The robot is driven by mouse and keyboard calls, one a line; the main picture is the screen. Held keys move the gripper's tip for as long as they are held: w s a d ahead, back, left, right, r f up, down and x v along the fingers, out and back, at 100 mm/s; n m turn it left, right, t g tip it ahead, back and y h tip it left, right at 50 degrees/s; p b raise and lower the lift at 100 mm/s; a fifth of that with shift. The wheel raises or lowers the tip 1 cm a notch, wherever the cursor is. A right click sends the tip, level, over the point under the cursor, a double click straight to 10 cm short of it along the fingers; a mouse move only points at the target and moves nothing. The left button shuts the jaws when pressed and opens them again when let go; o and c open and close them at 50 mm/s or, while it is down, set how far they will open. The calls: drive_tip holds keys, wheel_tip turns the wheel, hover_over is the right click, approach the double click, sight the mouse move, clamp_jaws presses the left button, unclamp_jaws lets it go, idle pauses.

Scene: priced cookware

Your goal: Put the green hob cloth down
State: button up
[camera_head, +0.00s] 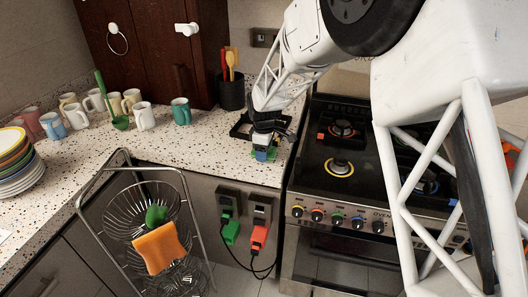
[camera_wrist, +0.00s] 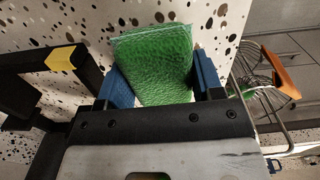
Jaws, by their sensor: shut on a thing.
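My gripper (camera_head: 264,156) is low over the speckled counter (camera_head: 190,157), near its front edge and left of the hob. In the wrist view, the blue fingers of my gripper (camera_wrist: 163,82) are shut on the green hob cloth (camera_wrist: 155,50). The cloth is a textured, flat green piece standing out between the fingers. The counter lies just behind it; I cannot tell whether they touch. In the head view the cloth is mostly hidden by my gripper.
A black frame (camera_head: 240,127) lies beside my gripper; a black bar with a yellow corner (camera_wrist: 62,60) is close on the wrist view's left. The hob (camera_head: 348,150) stands right. A wire basket rack (camera_head: 130,205) with an orange cloth (camera_head: 160,248) stands in front. Mugs (camera_head: 144,116) stand left.

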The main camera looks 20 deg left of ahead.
drive_tip(key=shift+f, duration=0.35)
drive_tip(key=o, duration=1)
drive_tip(key=shift+c, duration=0.2)
drive_tip(key=shift+r, duration=0.15)
wheel_tip(320, 180, up, 12)
idle(0.9)
